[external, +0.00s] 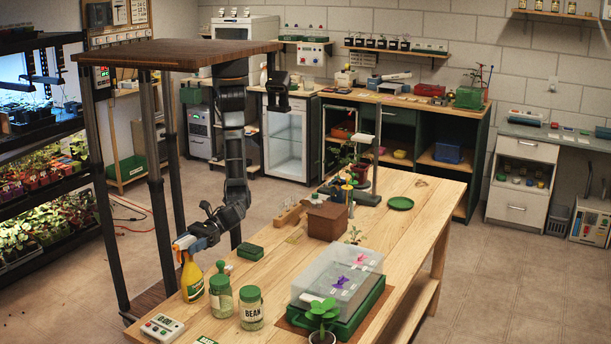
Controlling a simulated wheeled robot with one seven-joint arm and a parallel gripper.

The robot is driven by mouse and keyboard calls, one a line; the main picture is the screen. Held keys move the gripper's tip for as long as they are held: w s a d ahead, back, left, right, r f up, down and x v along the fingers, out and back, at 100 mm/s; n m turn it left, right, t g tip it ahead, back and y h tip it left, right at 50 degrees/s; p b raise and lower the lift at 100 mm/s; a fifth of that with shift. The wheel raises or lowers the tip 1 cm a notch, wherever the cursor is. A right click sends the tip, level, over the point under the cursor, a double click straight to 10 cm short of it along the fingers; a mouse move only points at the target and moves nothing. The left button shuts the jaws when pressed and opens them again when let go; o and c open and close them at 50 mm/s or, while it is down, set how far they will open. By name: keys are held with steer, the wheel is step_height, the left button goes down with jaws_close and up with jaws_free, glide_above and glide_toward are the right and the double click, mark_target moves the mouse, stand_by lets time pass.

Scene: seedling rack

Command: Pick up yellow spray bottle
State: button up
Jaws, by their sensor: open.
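The yellow spray bottle (192,281) stands upright near the left edge of the wooden table, with an orange and white spray head. My arm reaches down from the left, and my gripper (188,242) is at the bottle's head. The gripper is open. It overlaps the spray head in this view, and I cannot tell whether the fingers touch it or are around it. Part of the head is hidden by the gripper.
Close right of the bottle stand a green-capped bottle (221,294) and a bean jar (251,308). A clear-lidded case (340,275) stands further right. The table's far right is mostly clear.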

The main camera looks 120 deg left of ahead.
steer(key=shift+c, duration=0.4)
jaws_close()
stand_by(1.0)
